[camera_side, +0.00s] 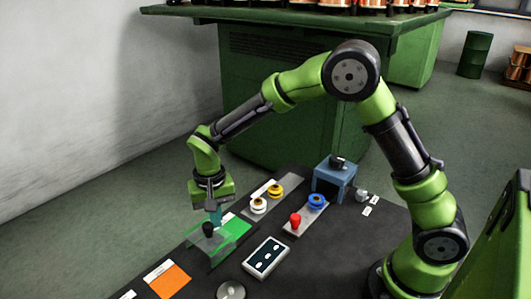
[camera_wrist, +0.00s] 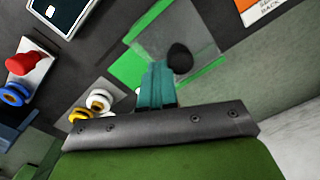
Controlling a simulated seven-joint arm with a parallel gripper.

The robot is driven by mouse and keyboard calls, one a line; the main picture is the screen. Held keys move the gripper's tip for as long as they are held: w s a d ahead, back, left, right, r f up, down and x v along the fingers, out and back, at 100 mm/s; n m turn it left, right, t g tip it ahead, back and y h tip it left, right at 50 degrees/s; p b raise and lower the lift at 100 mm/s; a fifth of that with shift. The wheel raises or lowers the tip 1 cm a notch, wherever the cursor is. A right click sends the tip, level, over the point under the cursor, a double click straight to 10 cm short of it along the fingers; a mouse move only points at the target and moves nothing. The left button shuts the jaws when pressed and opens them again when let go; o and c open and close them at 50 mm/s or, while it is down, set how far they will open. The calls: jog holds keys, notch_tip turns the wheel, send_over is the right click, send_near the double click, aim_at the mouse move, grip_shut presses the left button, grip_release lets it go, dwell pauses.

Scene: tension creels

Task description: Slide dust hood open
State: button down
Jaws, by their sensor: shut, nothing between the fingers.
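The dust hood (camera_side: 208,243) is a clear cover with a dark round knob (camera_side: 208,229) on top, standing over part of a green plate (camera_side: 238,227) on the dark table. In the wrist view the hood (camera_wrist: 178,30) and its black knob (camera_wrist: 180,58) lie just beyond the fingers. My gripper (camera_side: 215,217) points down beside the knob. Its teal fingers (camera_wrist: 156,85) are shut with nothing between them. They look close to the knob, but I cannot tell whether they touch it.
An orange card (camera_side: 168,279) lies front left of the hood. A panel with a dark screen (camera_side: 265,257), a red knob (camera_side: 295,220), yellow (camera_side: 275,191), white (camera_side: 258,205) and blue (camera_side: 317,201) spools, and a blue box (camera_side: 334,180) stand to the right. A grey round knob (camera_side: 231,290) is at the front.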

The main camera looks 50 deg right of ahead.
jog(key=shift+a, duration=0.75)
jog(key=shift+d, duration=0.8)
notch_tip(320, 180, up, 7)
dwell(0.5)
